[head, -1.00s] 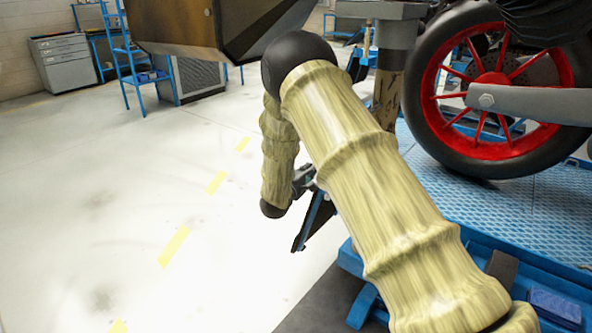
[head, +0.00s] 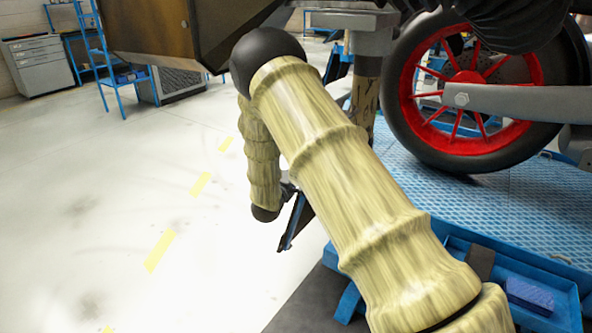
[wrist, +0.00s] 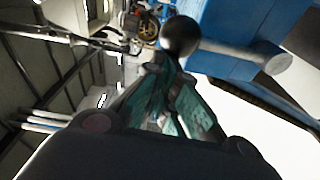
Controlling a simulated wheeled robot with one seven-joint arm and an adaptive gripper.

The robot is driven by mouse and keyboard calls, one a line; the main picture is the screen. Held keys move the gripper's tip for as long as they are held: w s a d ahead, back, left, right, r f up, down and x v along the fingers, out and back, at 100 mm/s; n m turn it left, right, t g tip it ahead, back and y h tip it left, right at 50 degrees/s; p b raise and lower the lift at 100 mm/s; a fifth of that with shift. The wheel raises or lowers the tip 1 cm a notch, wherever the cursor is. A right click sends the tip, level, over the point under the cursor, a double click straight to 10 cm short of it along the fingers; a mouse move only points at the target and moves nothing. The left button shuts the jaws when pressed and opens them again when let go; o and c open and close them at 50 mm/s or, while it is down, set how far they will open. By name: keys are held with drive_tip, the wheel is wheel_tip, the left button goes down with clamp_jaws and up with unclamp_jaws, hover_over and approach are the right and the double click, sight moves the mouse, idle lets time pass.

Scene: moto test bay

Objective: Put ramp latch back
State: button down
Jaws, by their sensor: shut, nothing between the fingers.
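In the wrist view, a black ball knob (wrist: 180,36) sits on a grey bar (wrist: 225,50) that runs right to a round end beside a blue part. I take this to be the ramp latch. My gripper (wrist: 170,70) has its teal-padded fingers shut and empty, with the tips just below the knob in the picture. I cannot tell whether they touch it. In the head view, my arm hides most of the gripper and the latch cannot be made out.
A blue lift platform (head: 500,205) carries a motorcycle with a red-rimmed wheel (head: 470,95). A blue tray (head: 560,275) is at lower right. A dark panel with a blue edge (head: 293,222) stands beside my arm. The pale floor (head: 100,200) at left is clear.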

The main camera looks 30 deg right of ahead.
drive_tip(key=v, duration=1.2)
